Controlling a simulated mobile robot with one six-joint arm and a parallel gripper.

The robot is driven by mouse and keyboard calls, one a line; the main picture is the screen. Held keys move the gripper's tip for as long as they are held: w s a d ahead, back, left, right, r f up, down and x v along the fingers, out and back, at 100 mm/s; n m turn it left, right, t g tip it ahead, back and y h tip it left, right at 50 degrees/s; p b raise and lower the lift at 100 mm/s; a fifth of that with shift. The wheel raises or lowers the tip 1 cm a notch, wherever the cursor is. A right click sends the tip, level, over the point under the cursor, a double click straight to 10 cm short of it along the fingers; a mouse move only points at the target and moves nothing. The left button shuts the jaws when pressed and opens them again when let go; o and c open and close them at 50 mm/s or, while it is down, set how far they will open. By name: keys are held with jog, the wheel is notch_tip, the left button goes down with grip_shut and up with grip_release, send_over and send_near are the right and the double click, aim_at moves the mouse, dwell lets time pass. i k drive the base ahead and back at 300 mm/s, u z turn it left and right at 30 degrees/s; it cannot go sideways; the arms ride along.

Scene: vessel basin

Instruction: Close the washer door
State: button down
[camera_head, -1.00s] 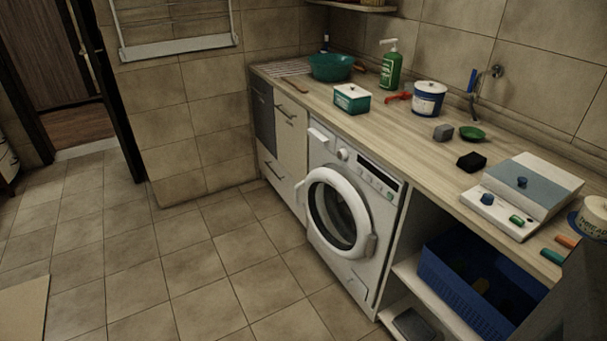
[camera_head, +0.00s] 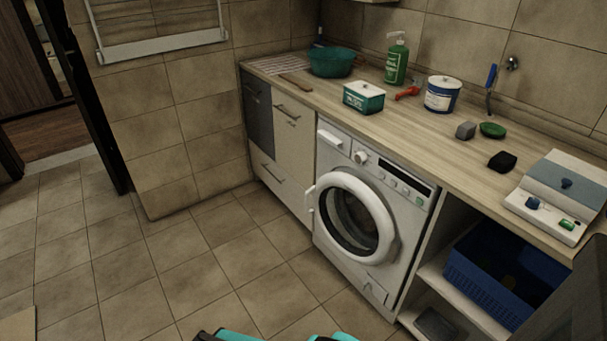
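The white washer (camera_head: 408,262) stands under the counter, its front facing left toward the open floor. Its round door (camera_head: 386,228) has a thick white ring and dark glass. A white piece on the ring's left side (camera_head: 310,198) juts out past the washer's left edge. The door seems to stand slightly off the front, but I cannot tell the gap exactly. Teal and black parts at the bottom edge look like parts of my arm, well below the door and apart from it. My gripper is not clearly in view.
The wooden counter (camera_head: 420,135) holds a teal bowl (camera_head: 333,62), a green bottle (camera_head: 396,62) and other small items. A blue basket (camera_head: 480,285) sits on the shelf right of the washer. Tiled floor (camera_head: 180,265) is clear to the left.

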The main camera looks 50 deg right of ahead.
aim_at(387, 248)
jog(key=z, duration=0.15)
jog(key=i, duration=1.2)
jog(key=u, duration=0.05)
